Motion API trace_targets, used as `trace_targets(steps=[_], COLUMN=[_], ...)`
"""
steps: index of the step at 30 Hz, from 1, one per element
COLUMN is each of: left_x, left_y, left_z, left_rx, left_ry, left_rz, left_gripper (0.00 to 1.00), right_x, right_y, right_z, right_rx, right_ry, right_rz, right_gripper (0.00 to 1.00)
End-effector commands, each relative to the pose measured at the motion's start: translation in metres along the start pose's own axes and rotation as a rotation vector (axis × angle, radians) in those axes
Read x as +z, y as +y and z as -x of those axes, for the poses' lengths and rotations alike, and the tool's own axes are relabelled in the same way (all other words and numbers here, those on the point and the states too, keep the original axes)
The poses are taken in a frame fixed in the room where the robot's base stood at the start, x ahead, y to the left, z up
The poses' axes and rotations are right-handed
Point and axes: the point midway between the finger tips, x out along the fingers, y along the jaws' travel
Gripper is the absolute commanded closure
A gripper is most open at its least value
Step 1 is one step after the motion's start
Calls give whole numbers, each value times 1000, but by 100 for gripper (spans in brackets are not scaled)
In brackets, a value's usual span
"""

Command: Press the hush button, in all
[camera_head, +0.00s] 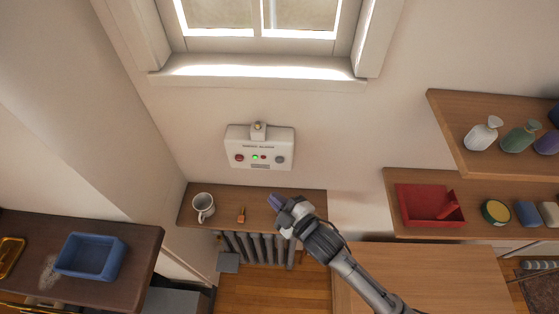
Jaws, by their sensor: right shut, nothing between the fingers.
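A white alarm box (259,148) is fixed to the wall below the window. A red round button (239,157) is at its left and a grey round button (280,159) at its right. A lit green light (255,157) and a small red light (263,157) sit between them. The lettering is too small to read, so I cannot tell which is the hush button. A small knob-like part with an orange spot (258,127) is on top. My right gripper (275,200) is shut and empty, below the box and apart from it. My left gripper is not in view.
A wooden shelf (262,193) over a radiator (257,249) holds a white mug (203,206) and a small orange object (241,215). Right shelves hold bottles (483,133) and a red tray (418,207). A blue bin (90,256) stands left. The wall around the box is clear.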

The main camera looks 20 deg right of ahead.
Motion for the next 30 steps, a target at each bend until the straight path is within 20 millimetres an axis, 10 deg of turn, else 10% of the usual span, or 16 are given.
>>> trace_targets(steps=[30], left_x=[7], left_y=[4], left_z=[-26], left_rx=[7], left_ry=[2], left_rz=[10], left_gripper=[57], right_x=[44], right_y=[44], right_z=[-60], right_rx=[-1], right_ry=[0], right_rz=[0], right_gripper=[100])
